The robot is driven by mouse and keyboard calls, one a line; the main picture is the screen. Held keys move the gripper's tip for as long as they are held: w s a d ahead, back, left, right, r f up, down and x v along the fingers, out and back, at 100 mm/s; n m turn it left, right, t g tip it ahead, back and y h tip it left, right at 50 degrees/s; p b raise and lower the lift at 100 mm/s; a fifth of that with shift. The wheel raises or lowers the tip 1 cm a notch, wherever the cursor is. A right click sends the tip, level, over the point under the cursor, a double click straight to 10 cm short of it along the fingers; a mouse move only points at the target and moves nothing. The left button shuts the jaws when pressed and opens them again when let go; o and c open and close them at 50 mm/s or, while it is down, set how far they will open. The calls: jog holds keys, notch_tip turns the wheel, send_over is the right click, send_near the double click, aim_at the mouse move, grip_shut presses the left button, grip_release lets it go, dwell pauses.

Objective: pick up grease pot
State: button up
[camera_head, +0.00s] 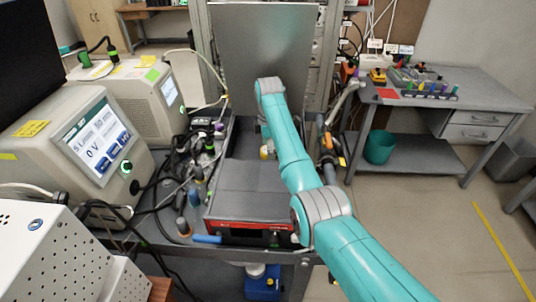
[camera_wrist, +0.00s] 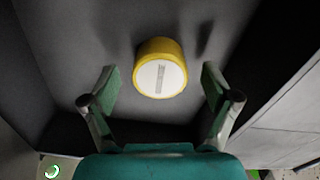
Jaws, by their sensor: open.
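The grease pot, a short yellow round pot with a white face bearing a grey mark, shows in the wrist view (camera_wrist: 160,72). It sits in a dark grey recess, beyond and between my fingers. My gripper (camera_wrist: 158,80) is open, with one finger to each side of the pot and a gap on both sides. In the head view a small yellow part (camera_head: 267,152) shows beside my teal arm, probably the pot; the arm hides most of it and my gripper.
The recess belongs to a grey box with a red front strip (camera_head: 245,229) and a raised lid (camera_head: 262,60). Cables and connectors (camera_head: 195,170) crowd its left side. Instruments (camera_head: 90,145) stand further left. A workbench (camera_head: 450,115) stands at the right.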

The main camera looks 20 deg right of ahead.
jog(key=shift+f, duration=0.45)
jog(key=c, duration=1.3)
jog(key=shift+a+r, duration=0.15)
